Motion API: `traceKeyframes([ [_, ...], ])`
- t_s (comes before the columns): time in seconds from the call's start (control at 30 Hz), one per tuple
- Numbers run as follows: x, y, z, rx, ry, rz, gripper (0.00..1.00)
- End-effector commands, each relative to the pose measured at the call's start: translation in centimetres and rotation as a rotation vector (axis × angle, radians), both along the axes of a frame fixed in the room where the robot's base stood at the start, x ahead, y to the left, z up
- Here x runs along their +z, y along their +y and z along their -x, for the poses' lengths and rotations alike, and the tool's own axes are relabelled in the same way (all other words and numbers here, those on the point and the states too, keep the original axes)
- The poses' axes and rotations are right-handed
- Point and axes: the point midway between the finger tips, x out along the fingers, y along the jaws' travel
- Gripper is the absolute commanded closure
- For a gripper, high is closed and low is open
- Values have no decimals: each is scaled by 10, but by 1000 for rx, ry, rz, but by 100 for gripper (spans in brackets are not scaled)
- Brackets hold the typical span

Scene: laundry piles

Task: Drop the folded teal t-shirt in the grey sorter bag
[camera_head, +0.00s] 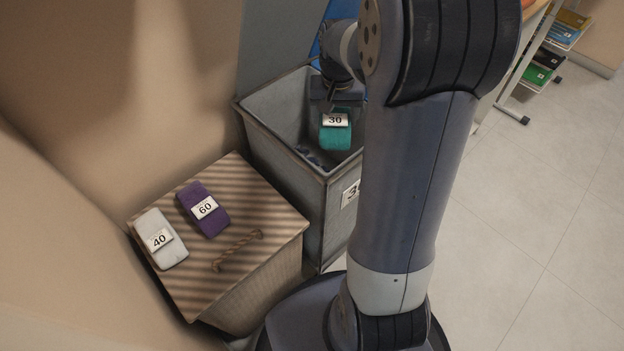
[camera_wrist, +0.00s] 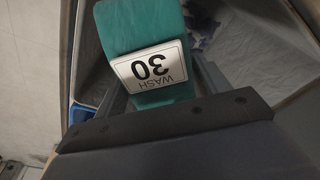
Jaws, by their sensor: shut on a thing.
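The folded teal t-shirt (camera_head: 335,137) carries a white label reading 30. In the head view it hangs over the opening of the grey sorter bag (camera_head: 278,126), whose front label is partly hidden by my arm. My gripper (camera_head: 335,105) is shut on the shirt at its upper end. In the wrist view the teal t-shirt (camera_wrist: 135,28) sits between the fingers, its label reading WASH 30. Some dark bluish cloth (camera_head: 308,154) lies down inside the bag. The bag's right side is hidden behind my arm.
A striped hamper (camera_head: 262,205) with a rope handle stands left of the bag. On its lid lie a white folded item (camera_head: 160,238) labelled 40 and a purple one (camera_head: 203,209) labelled 60. A wheeled rack (camera_head: 530,60) stands at upper right. The floor at right is clear.

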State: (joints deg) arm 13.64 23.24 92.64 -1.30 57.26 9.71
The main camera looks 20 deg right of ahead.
Motion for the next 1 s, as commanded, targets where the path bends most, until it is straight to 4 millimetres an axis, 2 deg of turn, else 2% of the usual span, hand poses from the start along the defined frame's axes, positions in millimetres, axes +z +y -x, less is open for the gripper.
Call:
traceKeyframes([
  [0.03, -13, 0, 0, 0, 1, 0, 60],
  [0.23, -44, 0, 0, 0, 0, 0, 60],
  [0.3, -59, 0, 0, 0, 1, 0, 60],
  [0.67, -102, 0, 1, 0, 2, -1, 60],
  [1.0, -190, 0, 1, 0, 4, -1, 60],
])
